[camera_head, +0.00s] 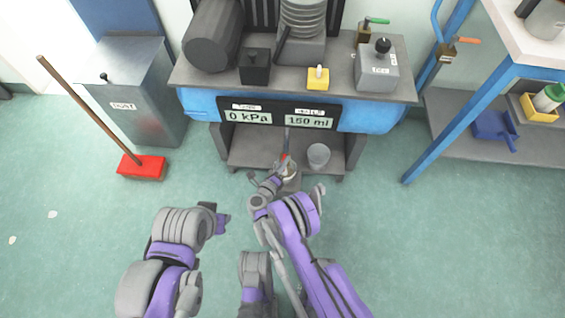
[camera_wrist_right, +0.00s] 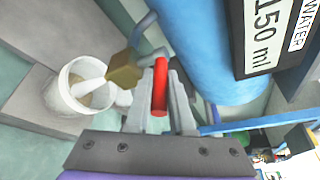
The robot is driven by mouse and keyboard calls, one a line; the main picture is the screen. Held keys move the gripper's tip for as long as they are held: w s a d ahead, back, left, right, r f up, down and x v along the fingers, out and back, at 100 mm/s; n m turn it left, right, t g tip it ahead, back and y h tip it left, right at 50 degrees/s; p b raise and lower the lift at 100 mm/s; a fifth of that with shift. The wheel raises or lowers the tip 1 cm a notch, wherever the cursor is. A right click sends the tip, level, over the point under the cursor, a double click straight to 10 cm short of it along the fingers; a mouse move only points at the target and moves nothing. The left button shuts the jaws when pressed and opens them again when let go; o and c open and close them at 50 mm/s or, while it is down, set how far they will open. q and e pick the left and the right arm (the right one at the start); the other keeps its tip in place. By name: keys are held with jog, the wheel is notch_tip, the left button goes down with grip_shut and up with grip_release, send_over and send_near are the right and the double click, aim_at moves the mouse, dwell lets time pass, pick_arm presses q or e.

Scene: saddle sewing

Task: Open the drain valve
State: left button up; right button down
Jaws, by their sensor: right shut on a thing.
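The drain valve has a brass body (camera_wrist_right: 124,74) and a red handle (camera_wrist_right: 160,88), below the blue tank (camera_wrist_right: 205,45). My right gripper (camera_wrist_right: 162,95) is shut on the red handle, one finger on each side. In the head view a little of the red shows at my right gripper (camera_head: 284,167), under the machine's front, and the arm hides most of the valve. A white cup (camera_wrist_right: 66,106) stands by the valve outlet. A pale shape runs from the valve into it; I cannot tell if it is water. My left gripper (camera_head: 219,220) is off to the left, away from the valve.
The machine's panel (camera_head: 279,115) reads 0 kPa and 150 ml. A grey beaker (camera_head: 319,154) stands on the lower shelf. A red-headed broom (camera_head: 141,167) and a metal bin (camera_head: 140,95) are at left. A blue-legged table (camera_head: 460,128) is at right. The green floor in front is open.

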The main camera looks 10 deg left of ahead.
jog(key=shift+a, duration=0.15)
jog(key=c, duration=0.8)
grip_release()
jog(key=shift+r, duration=0.1)
notch_tip(320, 180, up, 10)
jog(key=p, duration=0.2)
jog(key=shift+p, duration=0.35)
